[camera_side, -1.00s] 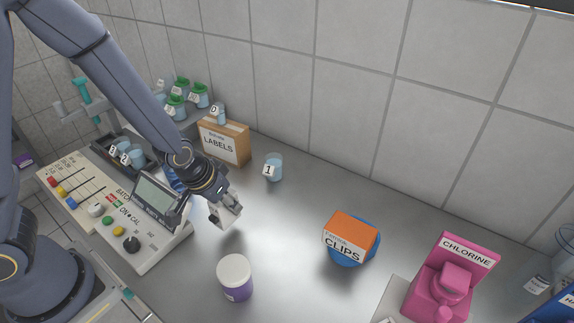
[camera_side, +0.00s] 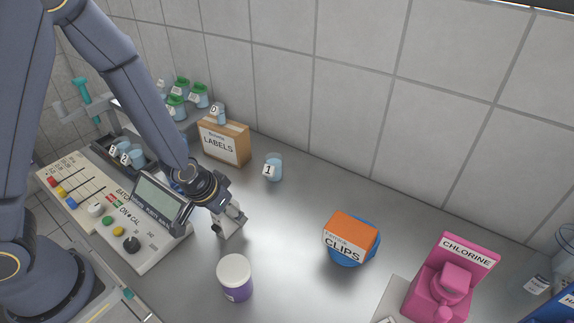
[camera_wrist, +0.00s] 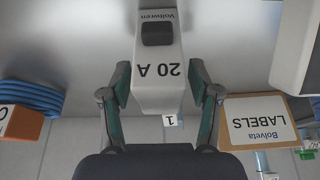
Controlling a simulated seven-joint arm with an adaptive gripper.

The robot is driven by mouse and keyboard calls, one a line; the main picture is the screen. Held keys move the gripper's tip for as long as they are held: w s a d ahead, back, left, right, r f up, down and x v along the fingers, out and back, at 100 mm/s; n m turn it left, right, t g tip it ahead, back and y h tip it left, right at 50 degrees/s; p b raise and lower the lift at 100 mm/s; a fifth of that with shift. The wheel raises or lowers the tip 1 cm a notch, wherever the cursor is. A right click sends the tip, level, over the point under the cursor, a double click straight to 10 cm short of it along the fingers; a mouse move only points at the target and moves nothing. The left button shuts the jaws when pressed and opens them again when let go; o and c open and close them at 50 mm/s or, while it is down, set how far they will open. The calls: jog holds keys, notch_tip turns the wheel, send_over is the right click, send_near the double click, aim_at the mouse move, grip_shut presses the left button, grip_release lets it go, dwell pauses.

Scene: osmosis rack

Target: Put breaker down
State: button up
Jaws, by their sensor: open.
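The breaker (camera_wrist: 158,97) is a white block marked "20 A" and "Voltwren", with a black switch. In the wrist view it lies between the fingers of my gripper (camera_wrist: 159,82), which are open, with a narrow gap showing on each side. In the side view my gripper (camera_side: 228,222) points down at the grey bench, between the grey console and the purple jar. There the breaker is mostly hidden by the fingers, and I cannot tell exactly how it meets the bench.
The console (camera_side: 125,215) with a tilted screen is close on the left. A white-lidded purple jar (camera_side: 235,280) stands in front. A LABELS box (camera_side: 223,142) and beaker 1 (camera_side: 273,168) stand behind. A CLIPS box (camera_side: 350,238) on a blue coil is right. The bench between is clear.

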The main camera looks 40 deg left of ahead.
jog(key=shift+r, duration=0.1)
jog(key=v, duration=0.7)
jog(key=shift+s+r, duration=0.15)
jog(key=shift+r, duration=0.1)
jog(key=s+a+r, duration=0.3)
jog(key=s+r, duration=0.2)
jog(key=r, duration=0.4)
jog(key=s+a+r+t, duration=0.1)
jog(key=s+a+r, duration=0.2)
jog(key=r, duration=0.6)
jog(key=s, duration=0.2)
jog(key=shift+s, duration=0.4)
